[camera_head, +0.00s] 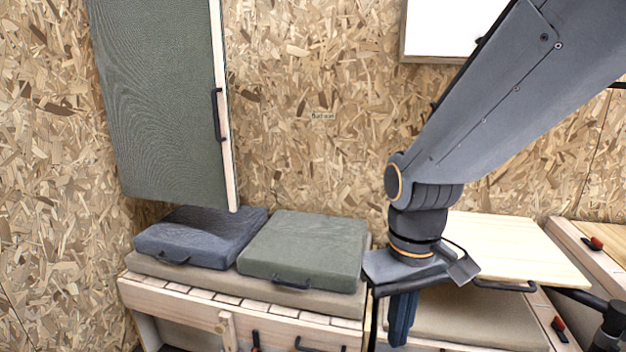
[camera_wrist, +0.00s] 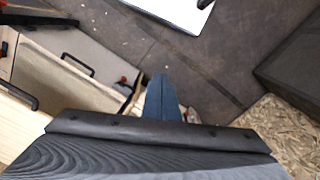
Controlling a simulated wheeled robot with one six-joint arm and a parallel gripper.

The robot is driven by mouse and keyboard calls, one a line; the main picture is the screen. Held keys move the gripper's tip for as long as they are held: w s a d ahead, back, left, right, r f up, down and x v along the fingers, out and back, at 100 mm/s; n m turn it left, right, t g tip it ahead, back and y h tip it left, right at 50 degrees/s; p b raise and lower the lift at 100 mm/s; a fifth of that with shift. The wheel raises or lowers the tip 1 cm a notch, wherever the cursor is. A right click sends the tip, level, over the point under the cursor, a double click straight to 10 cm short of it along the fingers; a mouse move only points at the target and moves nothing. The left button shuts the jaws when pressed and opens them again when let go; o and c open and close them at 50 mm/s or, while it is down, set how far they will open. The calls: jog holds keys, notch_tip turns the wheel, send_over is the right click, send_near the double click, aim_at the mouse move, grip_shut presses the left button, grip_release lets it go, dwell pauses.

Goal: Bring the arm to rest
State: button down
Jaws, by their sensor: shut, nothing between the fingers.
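My gripper (camera_head: 403,318) hangs at the end of my arm, right of the middle in the head view, with its blue fingers pointing down. The fingers are together with nothing between them. It is in front of the bench, between the green cushion and the light wooden board. In the wrist view my gripper's fingers (camera_wrist: 160,98) point away over the dark floor, shut and empty. My grey arm comes down from the upper right in the head view and bends at the wrist.
A blue cushion (camera_head: 200,236) and a green cushion (camera_head: 305,250) lie on the left bench. A wooden board (camera_head: 510,245) with a black handle is at the right. A green cabinet door (camera_head: 160,100) hangs at upper left. Drawers with handles (camera_wrist: 75,65) show in the wrist view.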

jog(key=s+d+r+m+p, duration=0.3)
jog(key=r+p, duration=0.4)
jog(key=p, duration=0.6)
jog(key=s+d, duration=0.1)
jog(key=d, duration=0.1)
jog(key=shift+d+r, duration=0.35)
